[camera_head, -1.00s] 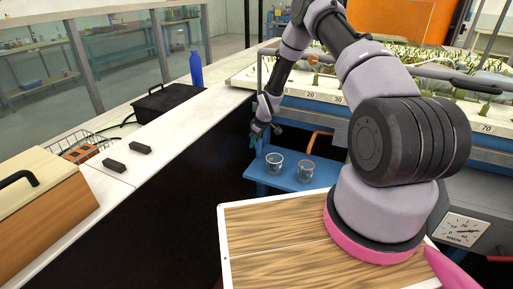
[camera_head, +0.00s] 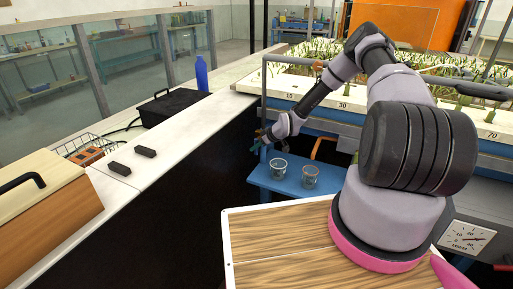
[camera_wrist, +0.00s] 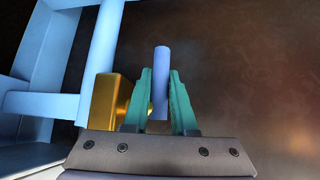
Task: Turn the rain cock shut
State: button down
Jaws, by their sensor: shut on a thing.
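The rain cock shows in the wrist view as a brass body (camera_wrist: 107,101) with a blue, rod-like lever (camera_wrist: 161,62). My gripper (camera_wrist: 160,74) has its two green fingers on either side of the lever and is shut on it. The lever stands out beyond the fingertips. The brass body is just left of the left finger, beside a pale blue frame. In the head view my gripper (camera_head: 257,143) is small and sits at the left end of the planted flume, above the blue shelf. The cock cannot be made out there.
Two clear beakers (camera_head: 278,168) stand on the blue shelf (camera_head: 265,180) just below my gripper. The planted bed (camera_head: 300,85) lies behind my arm. A white-topped bench (camera_head: 165,165) with a black case (camera_head: 172,106) and blue bottle (camera_head: 201,74) is on the left.

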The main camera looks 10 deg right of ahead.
jog(key=c, duration=1)
grip_release()
jog(key=shift+d+r, duration=0.1)
jog(key=v, duration=1)
jog(key=shift+s, duration=0.2)
jog(key=shift+d+r, duration=0.2)
jog(key=shift+r, duration=0.05)
